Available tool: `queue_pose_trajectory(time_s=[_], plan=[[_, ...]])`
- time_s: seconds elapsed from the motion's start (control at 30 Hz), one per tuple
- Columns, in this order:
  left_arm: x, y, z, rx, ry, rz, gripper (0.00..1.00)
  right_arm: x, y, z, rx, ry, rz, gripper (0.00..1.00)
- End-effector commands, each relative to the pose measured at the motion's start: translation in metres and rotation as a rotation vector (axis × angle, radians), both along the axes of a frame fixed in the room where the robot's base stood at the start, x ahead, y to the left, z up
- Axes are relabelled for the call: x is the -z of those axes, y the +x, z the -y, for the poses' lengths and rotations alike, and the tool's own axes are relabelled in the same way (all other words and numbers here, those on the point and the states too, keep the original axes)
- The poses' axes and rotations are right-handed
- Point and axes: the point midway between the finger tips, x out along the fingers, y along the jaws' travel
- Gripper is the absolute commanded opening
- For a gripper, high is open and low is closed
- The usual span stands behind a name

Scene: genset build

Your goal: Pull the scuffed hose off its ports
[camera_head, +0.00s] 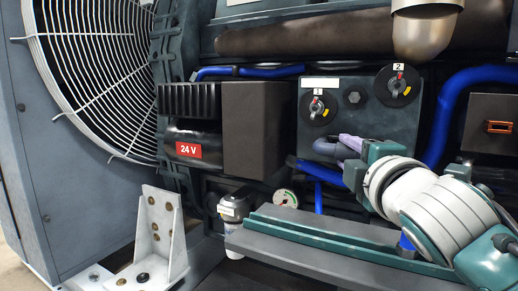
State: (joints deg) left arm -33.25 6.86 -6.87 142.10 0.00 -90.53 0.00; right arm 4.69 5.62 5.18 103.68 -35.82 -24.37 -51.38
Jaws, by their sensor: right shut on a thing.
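My right gripper (335,150) reaches in from the lower right, with its lilac-grey fingers closed in front of the lower part of the dark valve panel (352,118). It is shut on a hose, but the fingers and the wrist hide most of the grip. A blue hose (305,166) shows just left of and below the fingers. I cannot make out scuff marks or the hose's ports. My left gripper is out of view.
Two round knobs, marked 1 (319,108) and 2 (398,85), sit above the gripper. A thicker blue hose (452,105) runs up at right. A 24 V battery (192,145), pressure gauge (285,199) and grey rail (300,252) are nearby. A white bracket (158,235) stands at lower left.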

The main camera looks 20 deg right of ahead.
Motion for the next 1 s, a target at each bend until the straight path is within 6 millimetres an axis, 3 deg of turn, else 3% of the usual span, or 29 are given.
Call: queue_pose_trajectory(time_s=[0.47, 1.0], plan=[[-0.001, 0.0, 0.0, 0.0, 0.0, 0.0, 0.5, -0.001, -0.001, -0.002, -0.001, -0.001, 0.002, 0.0], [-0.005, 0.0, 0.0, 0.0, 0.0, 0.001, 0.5, 0.0, -0.019, -0.024, -0.002, 0.002, 0.001, 0.0]])
